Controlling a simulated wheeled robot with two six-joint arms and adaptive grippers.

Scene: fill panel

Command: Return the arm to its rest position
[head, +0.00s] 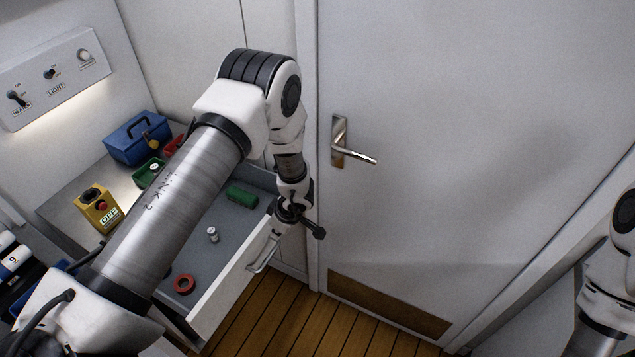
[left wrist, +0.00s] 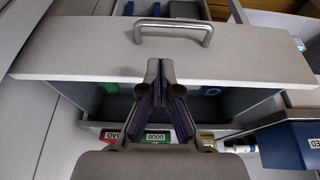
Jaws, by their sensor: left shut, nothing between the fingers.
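My left gripper (head: 305,222) is shut and empty. In the head view it hangs at the end of my raised left arm (head: 180,190), by the far right corner of an open grey drawer (head: 228,300). In the left wrist view the closed fingers (left wrist: 160,75) point toward the drawer's front panel (left wrist: 90,48) and its metal handle (left wrist: 173,25). I cannot tell whether they touch the panel. My right arm (head: 612,270) shows only in part at the right edge of the head view, and its gripper is out of view.
The drawer holds a green block (head: 241,195), a small white and metal piece (head: 212,234) and a red ring (head: 184,284). A blue toolbox (head: 137,137) and a yellow OFF box (head: 97,208) stand on the counter. A closed door (head: 450,150) with a lever handle (head: 355,155) is behind.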

